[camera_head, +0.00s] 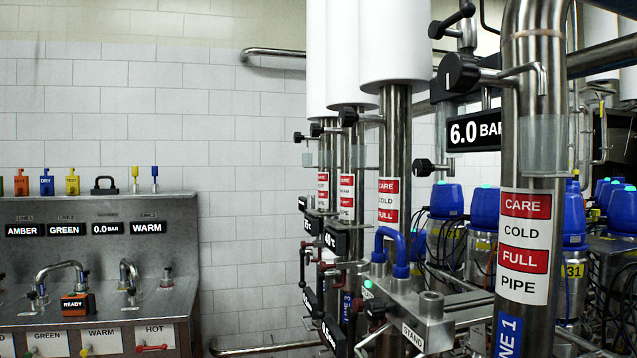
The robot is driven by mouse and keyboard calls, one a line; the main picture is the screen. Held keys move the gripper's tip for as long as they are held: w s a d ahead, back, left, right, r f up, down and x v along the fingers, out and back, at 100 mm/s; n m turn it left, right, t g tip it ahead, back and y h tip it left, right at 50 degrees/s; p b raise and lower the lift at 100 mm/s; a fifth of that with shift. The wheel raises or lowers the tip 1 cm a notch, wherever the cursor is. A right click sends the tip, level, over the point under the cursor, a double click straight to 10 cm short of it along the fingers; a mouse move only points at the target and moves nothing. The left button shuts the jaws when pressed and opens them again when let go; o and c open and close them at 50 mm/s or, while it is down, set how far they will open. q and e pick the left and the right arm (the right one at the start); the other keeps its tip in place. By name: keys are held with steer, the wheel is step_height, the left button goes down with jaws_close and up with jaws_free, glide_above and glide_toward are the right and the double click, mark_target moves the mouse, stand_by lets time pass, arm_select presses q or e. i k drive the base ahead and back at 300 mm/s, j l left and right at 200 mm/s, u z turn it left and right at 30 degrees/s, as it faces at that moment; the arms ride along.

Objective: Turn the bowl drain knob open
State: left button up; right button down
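A steel sink bench (188,222) stands at the left with two bent spouts, a left one (60,266) and a right one (127,264). A small dark-topped knob (167,277) stands on its top at the right, and another dark knob (86,282) is beside the left spout. Red (152,348) and yellow (85,351) handles show on the front by the HOT and WARM labels. No label reads bowl drain, so I cannot tell which one is the bowl drain knob or how it is set. Neither of my grippers is in view.
Steel pipes with red CARE and FULL labels, the nearest marked LINE 1 (529,246), stand at centre and right. A bracket marked STAND (412,336) juts out in front. Blue-topped units (447,198) crowd the right. Wall rails (275,52) run behind.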

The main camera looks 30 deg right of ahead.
mark_target(421, 167)
steer(key=z, duration=1.65)
